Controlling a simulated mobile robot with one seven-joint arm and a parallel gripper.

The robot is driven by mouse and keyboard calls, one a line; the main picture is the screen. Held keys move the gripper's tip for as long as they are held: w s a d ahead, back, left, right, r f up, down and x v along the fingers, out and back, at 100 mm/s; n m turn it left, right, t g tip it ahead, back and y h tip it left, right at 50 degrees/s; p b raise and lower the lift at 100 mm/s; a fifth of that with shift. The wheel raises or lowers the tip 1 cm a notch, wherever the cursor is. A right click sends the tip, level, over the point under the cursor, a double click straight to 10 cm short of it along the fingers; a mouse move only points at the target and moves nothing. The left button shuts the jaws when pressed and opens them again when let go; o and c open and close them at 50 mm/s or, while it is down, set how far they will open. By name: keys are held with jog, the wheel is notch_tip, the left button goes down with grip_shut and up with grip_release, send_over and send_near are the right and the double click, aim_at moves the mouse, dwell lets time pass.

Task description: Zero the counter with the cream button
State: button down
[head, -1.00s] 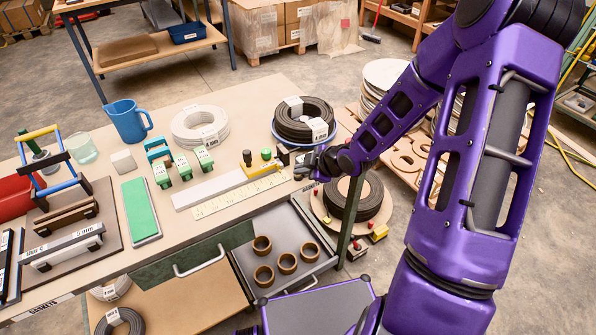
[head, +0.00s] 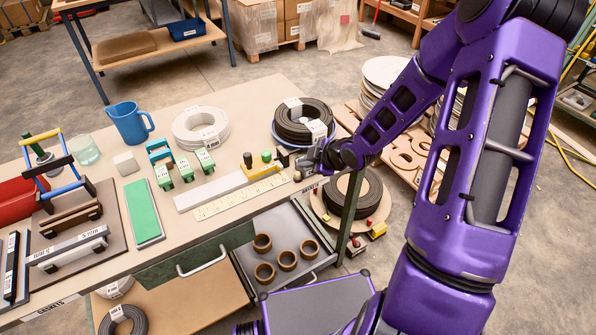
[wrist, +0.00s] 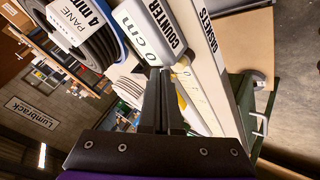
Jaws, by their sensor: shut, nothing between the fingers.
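My gripper (head: 306,163) is also just right of the counter in the head view. I cannot make out the cream button for certain. A small brownish knob (head: 297,176) shows below the gripper.
Black coils (head: 303,117) in a blue-rimmed holder stand just behind the gripper. A yellow block with a black and a green knob (head: 266,156) sits left of the counter. An open drawer with several brown rings (head: 287,258) lies below the bench edge.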

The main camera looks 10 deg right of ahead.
jog(key=r+p, duration=0.1)
jog(key=r, duration=0.1)
jog(key=r+p, duration=0.2)
jog(key=shift+a+r, duration=0.2)
jog(key=shift+r, duration=0.05)
dwell(0.6)
